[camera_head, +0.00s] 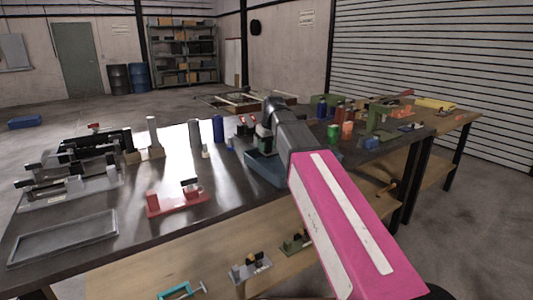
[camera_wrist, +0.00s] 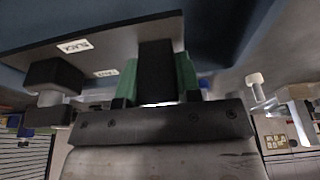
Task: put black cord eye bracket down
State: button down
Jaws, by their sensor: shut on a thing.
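My gripper (camera_wrist: 157,88) shows in the wrist view with its green-padded fingers shut on a black upright block. This block seems to be part of the black cord eye bracket (camera_wrist: 156,62). The block meets a dark flat plate (camera_wrist: 110,45) with white labels, one reading "BLACK". A black knob-like block on a grey post (camera_wrist: 52,78) is to its left. In the head view my gripper is largely hidden behind my arm, over the blue tray (camera_head: 262,174) on the table. The bracket's contact with any surface cannot be told.
The dark table (camera_head: 150,225) holds a red stand (camera_head: 178,202), an empty grey tray (camera_head: 65,238) at front left, and grey fixtures at left. Upright cylinders (camera_head: 195,133) stand near the tray. Small coloured parts crowd the right. Bare tabletop lies around the red stand.

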jog(key=shift+f, duration=1.5)
jog(key=shift+f, duration=0.1)
jog(key=c, duration=0.8)
grip_release()
jog(key=v, duration=1.2)
